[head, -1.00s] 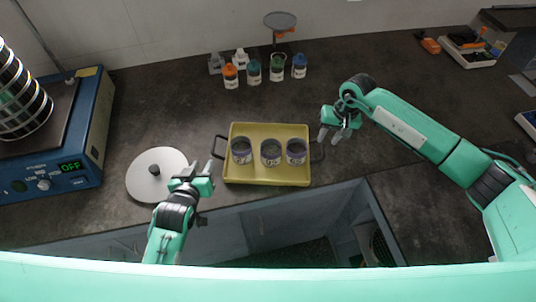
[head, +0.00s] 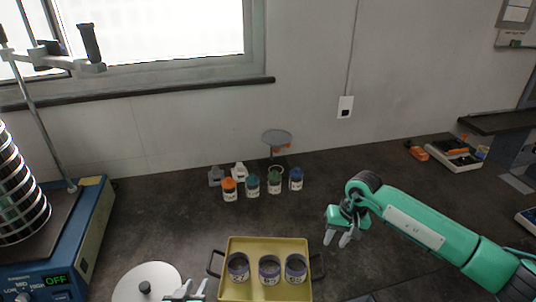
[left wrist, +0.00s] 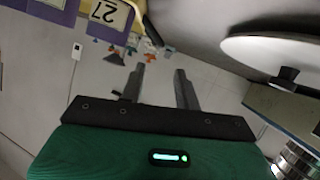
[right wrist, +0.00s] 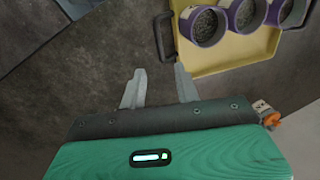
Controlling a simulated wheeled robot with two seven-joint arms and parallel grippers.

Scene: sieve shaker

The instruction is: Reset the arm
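My left gripper (head: 185,291) shows only in part at the bottom edge of the head view, between the round white lid and the yellow tray. In the left wrist view its two fingers (left wrist: 159,88) are apart with nothing between them. My right gripper (head: 338,239) is to the right of the tray, near its right handle. In the right wrist view its fingers (right wrist: 158,88) are also apart and empty. The yellow tray (head: 265,246) holds three purple-rimmed cups (head: 269,270) of dark grains. The white lid (head: 165,280) has a black knob.
A blue shaker base (head: 88,238) with an "OFF" display and a sieve stack (head: 18,190) stands at left. Several capped bottles (head: 229,190) and a grey round pan (head: 277,137) stand behind the tray. An orange-and-white device (head: 455,152) is at back right. The bench between is clear.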

